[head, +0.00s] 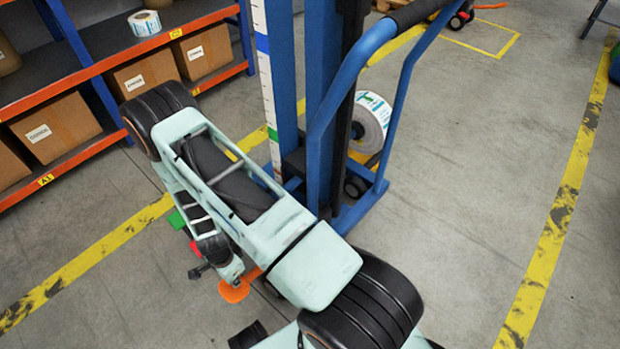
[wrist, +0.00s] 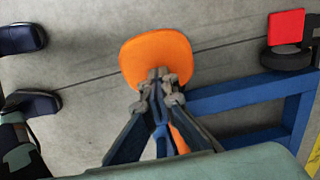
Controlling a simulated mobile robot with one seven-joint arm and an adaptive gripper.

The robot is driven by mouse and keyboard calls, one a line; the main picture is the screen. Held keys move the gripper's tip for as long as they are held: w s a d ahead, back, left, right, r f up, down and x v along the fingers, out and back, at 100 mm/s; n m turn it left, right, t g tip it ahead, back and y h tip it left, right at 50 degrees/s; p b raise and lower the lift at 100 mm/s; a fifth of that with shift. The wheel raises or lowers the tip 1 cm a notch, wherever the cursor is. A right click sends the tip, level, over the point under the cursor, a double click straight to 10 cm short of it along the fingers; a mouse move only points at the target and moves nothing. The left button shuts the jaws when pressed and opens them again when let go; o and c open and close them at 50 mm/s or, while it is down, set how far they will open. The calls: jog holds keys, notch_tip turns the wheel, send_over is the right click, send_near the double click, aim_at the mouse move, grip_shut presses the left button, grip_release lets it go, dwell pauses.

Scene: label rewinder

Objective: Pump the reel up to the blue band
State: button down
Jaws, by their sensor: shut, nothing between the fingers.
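A blue lift (head: 320,100) stands in the middle of the head view. A white scale strip with a blue band (head: 262,43) high up and a green band lower down runs along its mast. The white label reel (head: 373,118) sits low on the far side of the mast, well below the blue band in the picture. An orange pedal (head: 234,290) is near the floor, partly hidden by my arm; it also shows in the wrist view (wrist: 156,52). My gripper (wrist: 158,78) is shut and empty, its tips over the pedal's near edge. I cannot tell whether they touch.
A red pad (wrist: 286,26) sits above a dark wheel beside the lift's blue base frame (wrist: 245,95). Shelves with boxes (head: 56,128) stand at the left. Yellow floor lines (head: 560,215) mark the lane.

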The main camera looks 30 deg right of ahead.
notch_tip(320, 180, down, 11)
jog(key=b, duration=0.6)
jog(key=r+p, duration=0.5)
jog(key=r, duration=0.3)
jog(key=r+p, duration=0.6)
jog(key=r, duration=0.2)
jog(key=shift+d+p, duration=0.2)
jog(key=shift+p, duration=0.1)
jog(key=shift+f, duration=0.2)
